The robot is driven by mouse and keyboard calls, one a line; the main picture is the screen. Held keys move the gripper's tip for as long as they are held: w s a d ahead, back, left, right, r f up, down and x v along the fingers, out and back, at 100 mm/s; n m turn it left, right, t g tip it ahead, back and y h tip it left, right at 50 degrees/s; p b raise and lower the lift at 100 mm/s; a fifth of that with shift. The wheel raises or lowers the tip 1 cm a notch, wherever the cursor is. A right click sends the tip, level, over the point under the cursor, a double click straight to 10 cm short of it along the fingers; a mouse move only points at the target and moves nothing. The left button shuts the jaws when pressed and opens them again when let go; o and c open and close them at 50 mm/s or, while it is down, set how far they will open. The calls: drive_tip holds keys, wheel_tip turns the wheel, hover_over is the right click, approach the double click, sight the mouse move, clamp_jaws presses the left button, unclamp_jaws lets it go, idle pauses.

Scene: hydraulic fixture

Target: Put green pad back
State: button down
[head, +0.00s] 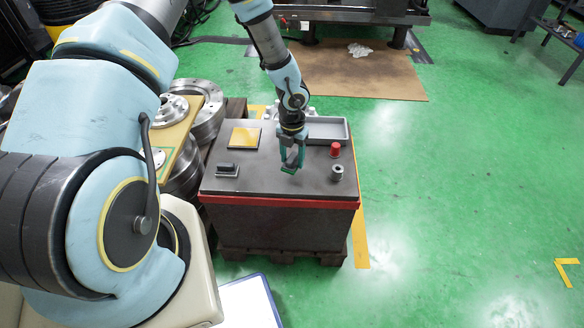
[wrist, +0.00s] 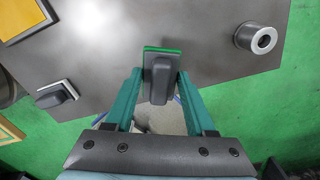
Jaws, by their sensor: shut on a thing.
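The green pad (wrist: 163,49) shows as a thin green edge on a dark grey grip block (wrist: 160,78) in the wrist view. My gripper (wrist: 160,76) has its two teal fingers closed on the sides of this block. In the head view my gripper (head: 292,163) points down over the middle of the dark tabletop, with the green pad (head: 288,170) at its tips. How far the pad is above the surface is hard to tell. A similar pale-edged pad with a dark grip (head: 227,169) stands at the table's left; it also shows in the wrist view (wrist: 58,93).
A yellow plate (head: 244,137) lies at the back left of the table. A grey tray (head: 343,131) is at the back right. A red cylinder (head: 335,149) and a metal ring piece (head: 337,172) stand at the right. The front middle of the tabletop is clear.

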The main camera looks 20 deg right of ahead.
sight(292, 168)
drive_tip(key=shift+f, duration=2.15)
drive_tip(key=shift+f, duration=0.2)
drive_tip(key=shift+c, duration=1.2)
unclamp_jaws()
drive_tip(key=shift+r, duration=0.1)
wheel_tip(292, 168, up, 12)
drive_tip(key=shift+r, duration=0.1)
